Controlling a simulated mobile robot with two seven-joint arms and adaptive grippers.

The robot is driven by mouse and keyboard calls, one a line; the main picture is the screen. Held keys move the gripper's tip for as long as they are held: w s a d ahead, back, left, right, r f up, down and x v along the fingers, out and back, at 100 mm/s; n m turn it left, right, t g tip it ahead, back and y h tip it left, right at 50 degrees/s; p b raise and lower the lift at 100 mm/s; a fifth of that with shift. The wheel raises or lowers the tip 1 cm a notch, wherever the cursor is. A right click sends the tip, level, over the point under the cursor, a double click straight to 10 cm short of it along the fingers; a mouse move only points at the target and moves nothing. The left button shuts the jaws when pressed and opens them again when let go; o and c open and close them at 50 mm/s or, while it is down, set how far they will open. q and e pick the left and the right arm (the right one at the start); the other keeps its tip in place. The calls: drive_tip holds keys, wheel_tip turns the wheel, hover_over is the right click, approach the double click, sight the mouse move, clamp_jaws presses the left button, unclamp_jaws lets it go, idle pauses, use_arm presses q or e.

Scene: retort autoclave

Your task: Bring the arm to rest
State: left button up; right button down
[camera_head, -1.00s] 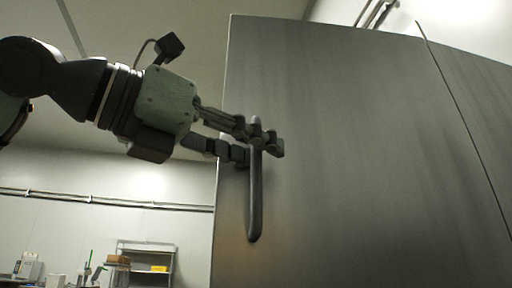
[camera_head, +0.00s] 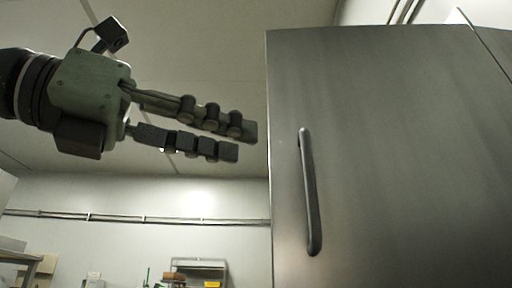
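My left gripper (camera_head: 245,142) is in the upper left of the head view. Its two dark jointed fingers point right, apart from each other, with nothing between them. They end just left of the edge of a large grey metal door (camera_head: 400,160). A dark vertical bar handle (camera_head: 311,195) is on the door near its left edge. The gripper is clear of the handle, up and to its left. My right gripper is not in view.
The door and its cabinet fill the right side of the view. A shelf (camera_head: 199,262) with small items stands far back at the bottom. A rail (camera_head: 140,217) runs along the pale back wall. The space below my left gripper looks clear.

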use_arm(q)
drive_tip(key=shift+s+a, duration=0.15)
drive_tip(key=shift+a, duration=0.1)
idle(0.4)
